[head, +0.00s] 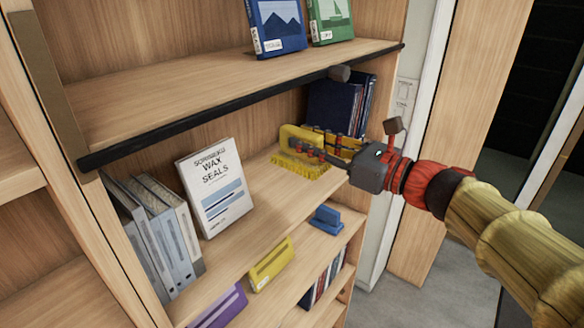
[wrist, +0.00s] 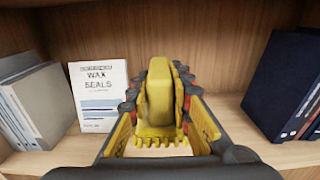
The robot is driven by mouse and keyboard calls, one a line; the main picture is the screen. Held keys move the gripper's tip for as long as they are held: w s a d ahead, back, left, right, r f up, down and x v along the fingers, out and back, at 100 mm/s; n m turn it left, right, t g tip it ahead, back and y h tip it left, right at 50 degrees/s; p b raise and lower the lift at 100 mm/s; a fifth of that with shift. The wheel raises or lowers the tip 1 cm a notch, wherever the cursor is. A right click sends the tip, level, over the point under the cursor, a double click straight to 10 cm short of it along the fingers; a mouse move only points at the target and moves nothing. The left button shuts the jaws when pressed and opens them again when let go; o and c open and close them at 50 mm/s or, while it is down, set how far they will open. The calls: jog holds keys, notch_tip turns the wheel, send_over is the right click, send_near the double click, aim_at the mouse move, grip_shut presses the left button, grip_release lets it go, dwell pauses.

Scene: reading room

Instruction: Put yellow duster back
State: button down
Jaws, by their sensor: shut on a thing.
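The yellow duster (head: 298,166) is a yellow block with a fringe of bristles hanging below it. My gripper (head: 318,150) is shut on it, reaching in from the right over the middle shelf (head: 262,212). In the wrist view, the duster (wrist: 158,98) sits upright between the two fingers, with its bristles toward the camera's lower side. The bristles are at or just above the shelf board; I cannot tell if they touch. The fingers hide part of the duster.
A white "Wax Seals" book (head: 215,188) and several grey books (head: 158,235) stand left of the duster. Dark blue books (head: 333,103) stand to its right and behind. The upper shelf (head: 230,85) overhangs.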

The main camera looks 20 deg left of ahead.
jog(key=w+a+f, duration=0.2)
jog(key=w, duration=0.1)
jog(key=shift+w+a, duration=0.15)
jog(key=shift+w, duration=0.05)
jog(key=w+a+f, duration=0.1)
jog(key=f, duration=0.1)
jog(key=w+f, duration=0.1)
jog(key=f, duration=0.2)
jog(key=w+a+f, duration=0.1)
jog(key=w+f, duration=0.1)
jog(key=f, duration=0.1)
jog(key=shift+w+a+f, duration=0.1)
jog(key=shift+a+f, duration=0.05)
jog(key=shift+a, duration=0.15)
jog(key=shift+f, duration=0.2)
jog(key=shift+f+b, duration=0.2)
jog(key=shift+b, duration=0.2)
jog(key=c, duration=1.7)
grip_release()
jog(key=shift+o, duration=0.4)
